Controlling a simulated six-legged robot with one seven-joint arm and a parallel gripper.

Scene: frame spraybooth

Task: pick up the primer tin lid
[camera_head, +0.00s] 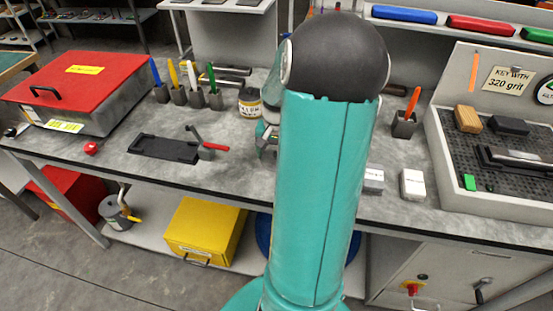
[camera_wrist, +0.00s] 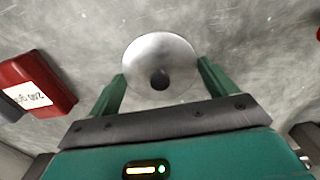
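My gripper (camera_wrist: 161,70) is open, with one green finger at each side of the lid's near half. I cannot tell whether the fingers touch it. In the head view my arm hides the lid, and only a part of my gripper (camera_head: 267,140) shows beside the arm. A labelled tin (camera_head: 249,103) stands on the bench left of my arm; its label is not readable.
A red block with a white label (camera_wrist: 38,85) lies left of the gripper in the wrist view. In the head view, a black tray (camera_head: 165,148), pen holders (camera_head: 197,98) and a red-lidded box (camera_head: 80,80) stand left. White blocks (camera_head: 412,184) and a gridded tray (camera_head: 440,165) are right.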

